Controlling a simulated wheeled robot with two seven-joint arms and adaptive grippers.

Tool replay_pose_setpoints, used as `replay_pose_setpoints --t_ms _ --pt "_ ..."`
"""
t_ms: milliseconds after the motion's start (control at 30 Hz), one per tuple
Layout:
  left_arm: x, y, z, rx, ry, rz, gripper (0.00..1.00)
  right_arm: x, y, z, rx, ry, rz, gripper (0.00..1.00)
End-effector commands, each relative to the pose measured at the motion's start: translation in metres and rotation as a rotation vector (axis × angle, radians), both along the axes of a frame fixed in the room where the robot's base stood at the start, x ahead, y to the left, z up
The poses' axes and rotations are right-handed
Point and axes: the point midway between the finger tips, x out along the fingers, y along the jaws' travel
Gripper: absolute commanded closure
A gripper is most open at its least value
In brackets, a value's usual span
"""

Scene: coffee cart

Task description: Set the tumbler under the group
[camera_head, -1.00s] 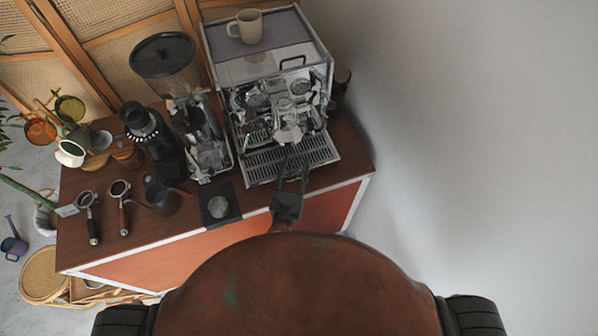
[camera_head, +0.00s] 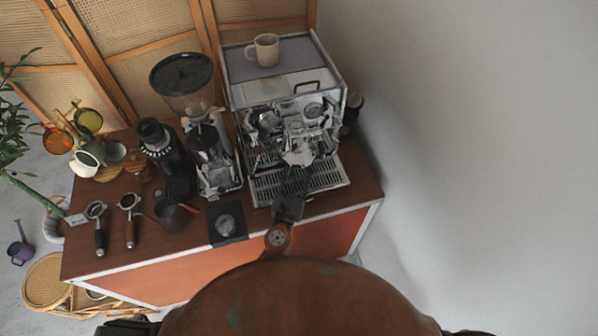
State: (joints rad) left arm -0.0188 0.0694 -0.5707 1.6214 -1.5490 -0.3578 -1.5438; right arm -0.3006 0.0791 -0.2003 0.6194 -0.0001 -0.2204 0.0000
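The espresso machine (camera_head: 288,90) stands at the right end of the cart. Its bright metal group (camera_head: 298,151) is above the slatted drip tray (camera_head: 325,176). One gripper (camera_head: 291,183), which I take for my left, is at the tray's front edge, below the group in the picture. Its dark fingers blend with the tray, so I cannot tell their opening or whether they hold anything. I cannot make out a tumbler for certain among the metal parts. My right gripper is not in view.
A beige mug (camera_head: 266,49) stands on the machine. A grinder (camera_head: 207,145) is to its left. Two portafilters (camera_head: 130,202) and a small dark pitcher (camera_head: 171,212) are on the cart's left side. A dark mat (camera_head: 225,235) lies at the front edge. A wall is at right.

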Motion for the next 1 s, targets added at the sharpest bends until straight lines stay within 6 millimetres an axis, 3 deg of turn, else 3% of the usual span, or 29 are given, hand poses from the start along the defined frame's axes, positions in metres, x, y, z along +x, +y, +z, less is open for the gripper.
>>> replay_pose_setpoints --t_ms 800,833,1000 --pt "-0.0026 -0.0005 -0.0051 -0.002 -0.002 0.005 0.87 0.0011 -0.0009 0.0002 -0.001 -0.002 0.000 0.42" --pt "-0.0026 -0.0005 -0.0051 -0.002 -0.002 0.005 0.60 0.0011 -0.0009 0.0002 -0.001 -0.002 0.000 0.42" --pt "-0.0026 -0.0005 -0.0051 -0.002 -0.002 0.005 0.48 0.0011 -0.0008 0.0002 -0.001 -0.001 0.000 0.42"
